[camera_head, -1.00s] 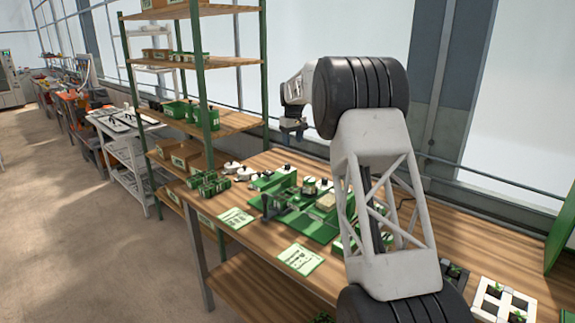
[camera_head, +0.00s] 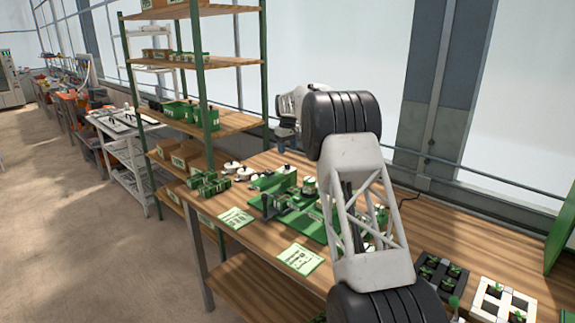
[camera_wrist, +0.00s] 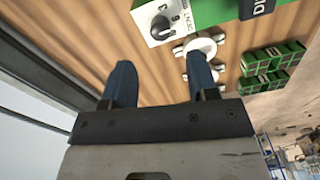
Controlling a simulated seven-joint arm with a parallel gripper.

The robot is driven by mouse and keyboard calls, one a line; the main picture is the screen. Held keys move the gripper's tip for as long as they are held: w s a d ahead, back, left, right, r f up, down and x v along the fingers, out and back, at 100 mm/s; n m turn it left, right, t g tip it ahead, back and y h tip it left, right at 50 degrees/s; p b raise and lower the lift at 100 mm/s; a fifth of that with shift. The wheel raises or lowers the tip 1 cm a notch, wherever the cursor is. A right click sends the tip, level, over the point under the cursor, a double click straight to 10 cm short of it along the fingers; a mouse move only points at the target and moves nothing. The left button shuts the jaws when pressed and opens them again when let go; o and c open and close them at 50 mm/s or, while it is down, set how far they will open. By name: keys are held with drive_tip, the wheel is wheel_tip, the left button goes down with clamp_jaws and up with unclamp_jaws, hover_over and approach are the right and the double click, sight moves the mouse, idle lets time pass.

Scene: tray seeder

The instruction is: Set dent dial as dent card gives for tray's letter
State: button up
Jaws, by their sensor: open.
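In the wrist view the dent dial, a dark knob (camera_wrist: 160,27) on a white face with printed marks and "DENT" lettering, sits on a green housing (camera_wrist: 212,10). My gripper (camera_wrist: 161,80) is open and empty, its two blue fingers apart, with the dial beyond them near the top of the picture. The knob's setting is too small to read surely. In the head view the green seeder (camera_head: 263,181) stands on the bench, partly hidden by my arm. Two green-and-white cards lie at the front edge, a left card (camera_head: 236,218) and a right card (camera_head: 299,258); their text is unreadable.
A black seedling tray (camera_head: 440,270) and a white one (camera_head: 503,300) stand at the bench's right. Green blocks (camera_head: 207,183) and white round-topped things (camera_head: 232,167) lie at its left end. A green-posted shelf (camera_head: 203,90) rises behind. Bare wood (camera_head: 470,235) shows right of my arm.

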sight(288, 164)
drive_tip(key=shift+f, duration=3.85)
drive_tip(key=c, duration=0.9)
